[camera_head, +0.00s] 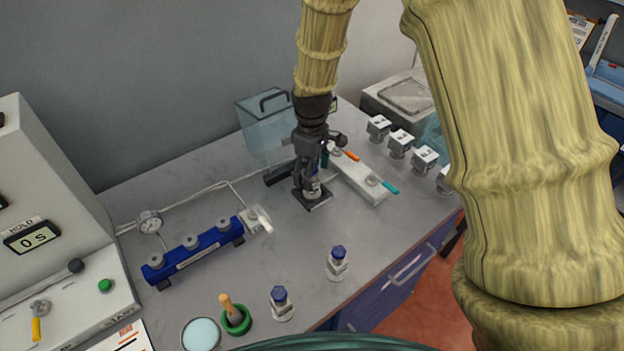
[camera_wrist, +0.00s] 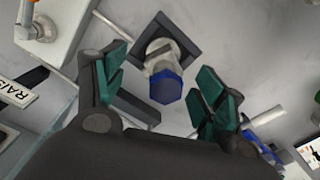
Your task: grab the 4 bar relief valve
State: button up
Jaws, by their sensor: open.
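A blue-capped, metal-bodied valve (camera_wrist: 166,87) stands on a dark square base (camera_wrist: 187,37) in the wrist view. In the head view that valve (camera_head: 313,192) is partly hidden by my gripper (camera_head: 309,180). My gripper also shows in the wrist view (camera_wrist: 161,62); its green-padded fingers are open, one on either side of the valve, with gaps visible. Two similar blue-capped valves stand upright nearer the front of the bench, one to the right (camera_head: 338,264) and one to the left (camera_head: 281,304). No pressure marking is readable on any of them, so I cannot tell which is 4 bar.
A blue manifold (camera_head: 193,251) with a gauge (camera_head: 150,222) lies left of my gripper. A white block with orange and teal levers (camera_head: 358,180) is close on the right. A clear tank (camera_head: 262,128) stands behind.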

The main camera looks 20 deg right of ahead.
jog(key=shift+s+f+p, duration=0.3)
jog(key=shift+s+f, duration=0.05)
jog(key=shift+s, duration=0.3)
jog(key=shift+w+f, duration=0.35)
jog(key=shift+f, duration=0.25)
jog(key=shift+w+f, duration=0.3)
jog(key=shift+f, duration=0.25)
jog(key=shift+s+r, duration=0.25)
jog(key=shift+s, duration=0.15)
jog(key=shift+w+f, duration=0.2)
jog(key=shift+w, duration=0.05)
jog(key=c, duration=1)
jog(key=shift+s+r, duration=0.1)
jog(key=shift+r, duration=0.05)
grip_shut()
jog(key=shift+r, duration=0.1)
